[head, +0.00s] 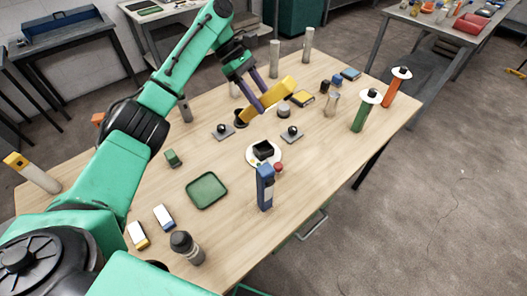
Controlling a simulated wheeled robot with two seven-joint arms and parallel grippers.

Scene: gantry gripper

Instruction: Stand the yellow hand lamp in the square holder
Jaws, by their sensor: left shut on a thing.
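The yellow hand lamp (279,92) is in my left gripper (259,108), held tilted above the far middle of the table. My left gripper is shut on it, and the fingers cover part of it. My right gripper is not in view.
Green (359,113) and orange (393,85) posts with white discs stand at the right. A green tray (207,190) lies left of the holder. Small grey-based knobs (291,133) lie behind it.

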